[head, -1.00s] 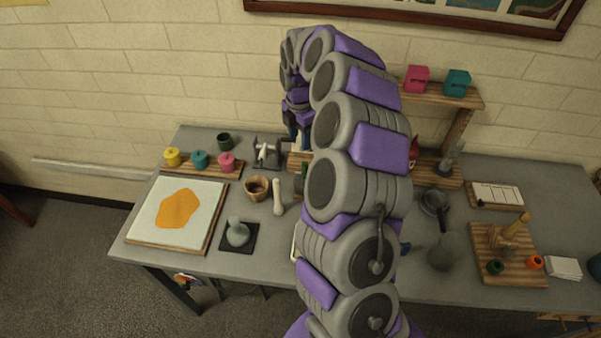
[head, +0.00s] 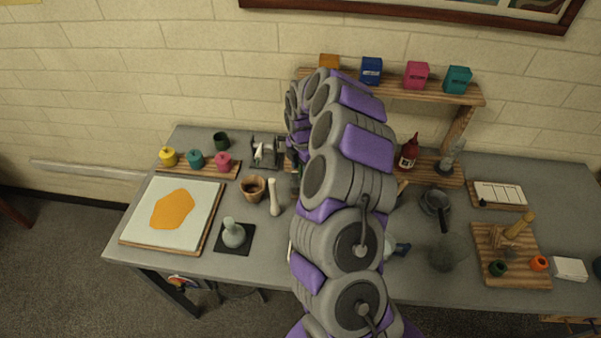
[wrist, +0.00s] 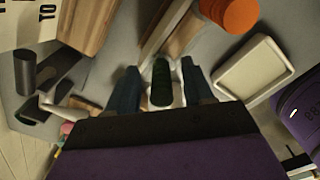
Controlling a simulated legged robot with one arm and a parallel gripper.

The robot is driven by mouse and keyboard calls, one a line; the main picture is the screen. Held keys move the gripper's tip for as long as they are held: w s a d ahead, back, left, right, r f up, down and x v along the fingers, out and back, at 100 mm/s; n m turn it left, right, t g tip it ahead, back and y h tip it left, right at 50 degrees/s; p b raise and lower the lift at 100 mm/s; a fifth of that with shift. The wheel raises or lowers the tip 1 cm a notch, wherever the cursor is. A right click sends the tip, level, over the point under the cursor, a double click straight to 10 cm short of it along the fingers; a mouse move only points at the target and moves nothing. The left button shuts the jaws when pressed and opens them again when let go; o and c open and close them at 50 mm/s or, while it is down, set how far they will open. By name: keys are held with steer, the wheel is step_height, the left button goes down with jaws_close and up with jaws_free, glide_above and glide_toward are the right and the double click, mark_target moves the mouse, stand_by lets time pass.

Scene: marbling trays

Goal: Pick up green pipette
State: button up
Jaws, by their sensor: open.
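In the wrist view, a dark green rounded rod, which looks like the green pipette (wrist: 161,88), stands between the two blue fingers of my gripper (wrist: 160,68). The fingers are apart, one on each side of it, with a gap visible on both sides. Its lower part is hidden behind the gripper body. In the head view, my arm covers most of the gripper and the pipette, around the middle of the table near the wall side.
In the wrist view, a white tray (wrist: 228,82) lies right of the fingers, an orange cylinder (wrist: 236,14) above, and a wooden block (wrist: 90,24) at upper left.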

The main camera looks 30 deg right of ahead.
steer(key=shift+d+f, duration=0.35)
steer(key=shift+f, duration=0.05)
steer(key=shift+a+r, duration=0.1)
steer(key=shift+a, duration=0.6)
steer(key=c, duration=0.4)
steer(key=shift+c, duration=1.4)
steer(key=shift+d, duration=0.55)
steer(key=shift+c, duration=0.5)
steer(key=r, duration=0.6)
steer(key=r+p, duration=0.1)
steer(key=r, duration=0.2)
steer(key=shift+a, duration=0.35)
steer(key=shift+d+r, duration=0.2)
steer(key=shift+r, duration=0.3)
steer(key=shift+o, duration=0.6)
steer(key=shift+a, duration=0.15)
steer(key=shift+c, duration=0.2)
